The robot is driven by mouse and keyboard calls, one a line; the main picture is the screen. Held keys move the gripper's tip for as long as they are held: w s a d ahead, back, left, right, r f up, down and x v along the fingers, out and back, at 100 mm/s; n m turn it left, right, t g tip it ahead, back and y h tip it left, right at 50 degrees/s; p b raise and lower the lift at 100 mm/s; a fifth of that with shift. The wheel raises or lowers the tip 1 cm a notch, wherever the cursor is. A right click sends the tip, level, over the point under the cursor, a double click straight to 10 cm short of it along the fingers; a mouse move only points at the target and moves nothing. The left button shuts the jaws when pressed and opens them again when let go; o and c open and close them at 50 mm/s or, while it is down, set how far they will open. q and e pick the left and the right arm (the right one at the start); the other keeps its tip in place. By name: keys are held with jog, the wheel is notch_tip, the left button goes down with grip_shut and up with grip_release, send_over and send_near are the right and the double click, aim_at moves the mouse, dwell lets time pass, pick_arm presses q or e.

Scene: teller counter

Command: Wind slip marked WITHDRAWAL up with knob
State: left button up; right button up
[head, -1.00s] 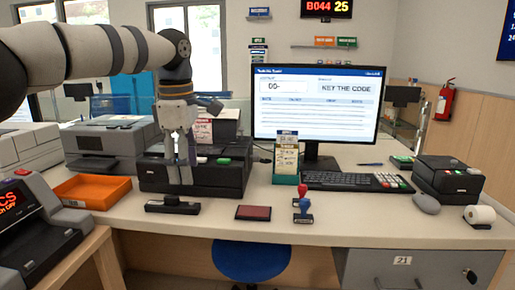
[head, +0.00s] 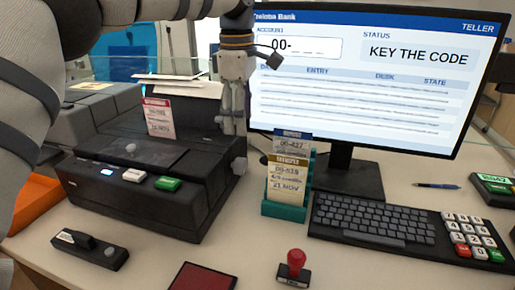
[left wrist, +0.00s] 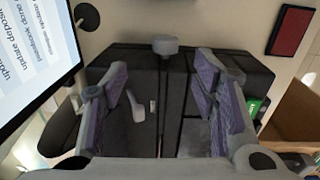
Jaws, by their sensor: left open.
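A slip with a red header (head: 158,117) stands upright in the black slip printer (head: 150,190); its header is too small to read surely. A grey knob (left wrist: 165,46) sticks out from the printer's side in the left wrist view; in the head view a grey round part (head: 239,166) shows low on the printer's right side. My left gripper (head: 234,128) points down over the printer's right edge, right of the slip. In the left wrist view its two fingers (left wrist: 160,100) are apart, with the dark printer beyond them and the knob ahead, nothing between them. My right gripper is out of view.
A teal holder (head: 285,209) with a TRANSFER slip (head: 287,180) and another slip stands right of the printer. Monitor (head: 375,75), keyboard (head: 372,222), red-handled stamp (head: 294,266), red pad (head: 204,277) and a small black stand (head: 92,248) surround it. Counter before the holder is partly clear.

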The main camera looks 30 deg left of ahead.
aim_at(241, 159)
pick_arm(q)
jog(key=f, duration=0.1)
jog(key=s+f, duration=0.1)
jog(key=f, duration=0.1)
jog(key=shift+f, duration=0.25)
jog(key=f, duration=0.7)
jog(key=shift+w+a+f, duration=0.1)
jog(key=shift+w+f, duration=0.25)
jog(key=shift+f, duration=0.05)
jog(key=shift+r, duration=0.1)
jog(key=c, duration=1.2)
